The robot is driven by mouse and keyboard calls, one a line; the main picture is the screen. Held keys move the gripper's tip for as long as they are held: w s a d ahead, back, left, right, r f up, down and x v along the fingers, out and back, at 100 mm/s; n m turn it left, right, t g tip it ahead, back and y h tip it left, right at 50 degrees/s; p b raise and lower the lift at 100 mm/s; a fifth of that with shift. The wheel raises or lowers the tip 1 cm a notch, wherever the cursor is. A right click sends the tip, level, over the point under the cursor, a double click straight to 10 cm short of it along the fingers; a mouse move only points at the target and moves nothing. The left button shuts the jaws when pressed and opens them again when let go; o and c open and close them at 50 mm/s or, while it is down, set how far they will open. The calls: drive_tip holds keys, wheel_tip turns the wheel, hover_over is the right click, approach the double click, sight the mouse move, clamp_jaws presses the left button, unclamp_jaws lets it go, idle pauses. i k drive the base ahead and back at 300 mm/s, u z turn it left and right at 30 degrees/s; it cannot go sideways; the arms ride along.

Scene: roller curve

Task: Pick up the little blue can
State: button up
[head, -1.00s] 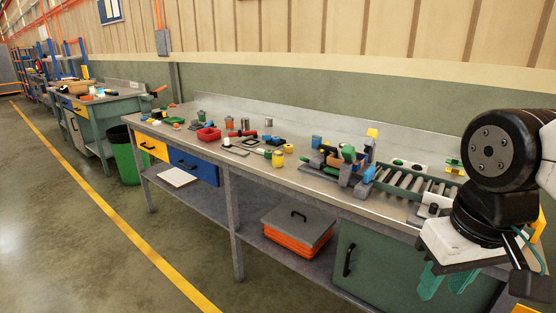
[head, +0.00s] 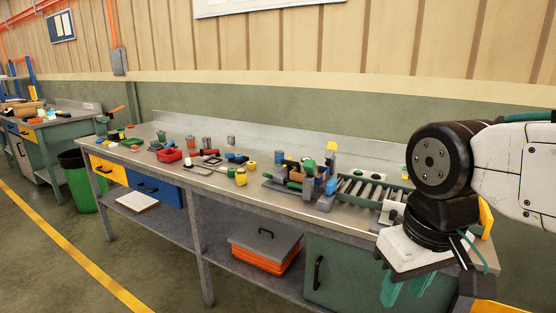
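The little blue can (head: 279,157) stands upright on the grey metal workbench (head: 225,205), near the back and left of the roller conveyor. It is small in the head view. My gripper (head: 405,288) is at the lower right, pointing down in front of the bench, well to the right of the can and far from touching it. Its two teal fingers are apart with nothing seen between them. The upper fingers are partly hidden by the white gripper body.
A vise-like assembly (head: 305,178) and roller conveyor (head: 362,190) stand right of the can. A green trash bin (head: 78,188) stands beyond the bench. Floor in front is clear.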

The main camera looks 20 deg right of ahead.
sight(279, 154)
drive_tip(key=u, duration=0.65)
drive_tip(key=i, duration=0.85)
drive_tip(key=u, duration=0.45)
drive_tip(key=i, duration=0.65)
drive_tip(key=z, duration=0.95)
drive_tip(key=i, duration=0.75)
drive_tip(key=z, duration=0.9)
